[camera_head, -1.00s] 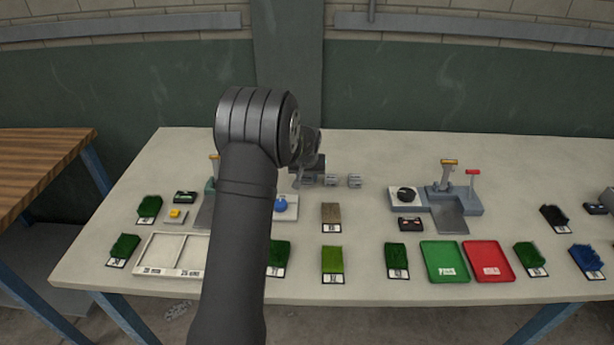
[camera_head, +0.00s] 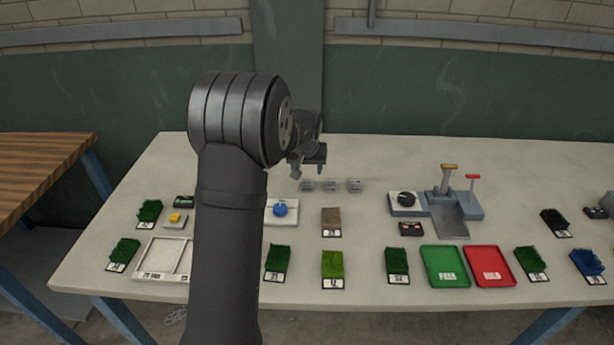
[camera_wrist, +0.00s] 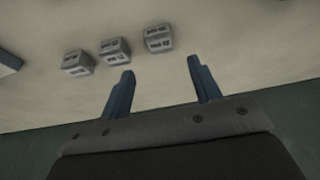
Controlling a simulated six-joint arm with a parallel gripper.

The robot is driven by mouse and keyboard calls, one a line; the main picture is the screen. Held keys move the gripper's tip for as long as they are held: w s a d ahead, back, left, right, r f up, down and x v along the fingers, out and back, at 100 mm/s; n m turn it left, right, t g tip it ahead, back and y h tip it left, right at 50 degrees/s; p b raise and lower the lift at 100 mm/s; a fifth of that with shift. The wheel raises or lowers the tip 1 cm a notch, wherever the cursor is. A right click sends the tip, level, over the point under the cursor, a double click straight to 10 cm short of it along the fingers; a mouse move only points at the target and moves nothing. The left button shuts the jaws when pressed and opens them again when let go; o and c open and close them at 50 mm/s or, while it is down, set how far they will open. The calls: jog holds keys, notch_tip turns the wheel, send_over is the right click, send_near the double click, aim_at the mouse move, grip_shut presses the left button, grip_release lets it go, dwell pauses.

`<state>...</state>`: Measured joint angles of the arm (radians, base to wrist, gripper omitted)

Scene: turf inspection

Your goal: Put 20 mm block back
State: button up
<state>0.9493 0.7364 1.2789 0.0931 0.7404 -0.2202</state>
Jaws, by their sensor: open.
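Three small grey blocks stand in a row near the back middle of the table: a left block (camera_head: 307,185), a middle block (camera_head: 331,185) and a right block (camera_head: 355,185). They also show in the wrist view, as one block (camera_wrist: 77,62), another block (camera_wrist: 114,51) and a third block (camera_wrist: 158,39). Their faces carry printed labels too small to read surely, so I cannot tell which is the 20 mm one. My gripper (camera_head: 309,172) is above and behind the row. In the wrist view its blue fingers (camera_wrist: 160,85) are spread and hold nothing.
A white labelled tray (camera_head: 165,257) lies at front left, partly behind my arm. A blue-knobbed device (camera_head: 280,209), turf samples, a green tray (camera_head: 445,267), a red tray (camera_head: 490,266) and a lever press (camera_head: 450,205) occupy the table.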

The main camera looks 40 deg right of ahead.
aim_at(307, 182)
jog(key=v, duration=0.3)
jog(key=shift+s+a+r, duration=0.15)
jog(key=shift+r, duration=0.2)
jog(key=shift+f, duration=0.1)
jog(key=x, duration=1.2)
jog(key=shift+r, duration=1.4)
jog(key=shift+f, duration=0.15)
